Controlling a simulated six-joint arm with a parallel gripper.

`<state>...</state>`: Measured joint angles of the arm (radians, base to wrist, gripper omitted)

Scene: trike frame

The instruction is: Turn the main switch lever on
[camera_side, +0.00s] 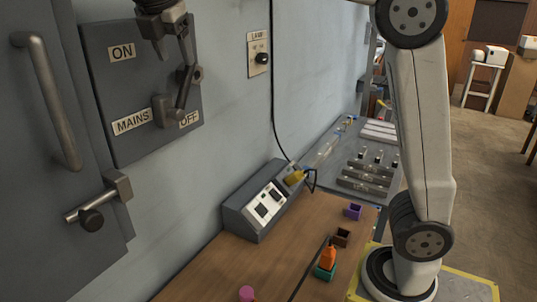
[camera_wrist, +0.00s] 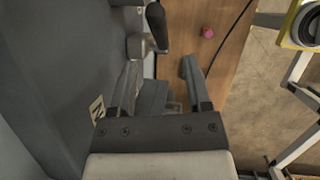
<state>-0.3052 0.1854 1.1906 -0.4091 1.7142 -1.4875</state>
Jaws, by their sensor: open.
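The main switch panel (camera_side: 145,85) is dark grey on the wall, with an ON label (camera_side: 122,52) high up and MAINS (camera_side: 132,122) and OFF (camera_side: 189,119) labels low down. The lever (camera_side: 183,93) is by the OFF label, its grip toward the upper right in the side view. In the wrist view its dark grip (camera_wrist: 157,28) shows beyond the fingers, beside a grey block (camera_wrist: 138,46). My gripper (camera_side: 174,58) is open and empty, pointing down beside the panel near the grip. Its fingers (camera_wrist: 157,68) stand apart in the wrist view. Contact with the lever cannot be told.
A cabinet door with a long handle (camera_side: 47,100) and a latch (camera_side: 95,208) is left of the panel. A grey control box (camera_side: 262,200) stands on the wooden bench (camera_side: 215,270) below. Small coloured blocks and a pink cylinder (camera_side: 247,293) sit on the bench.

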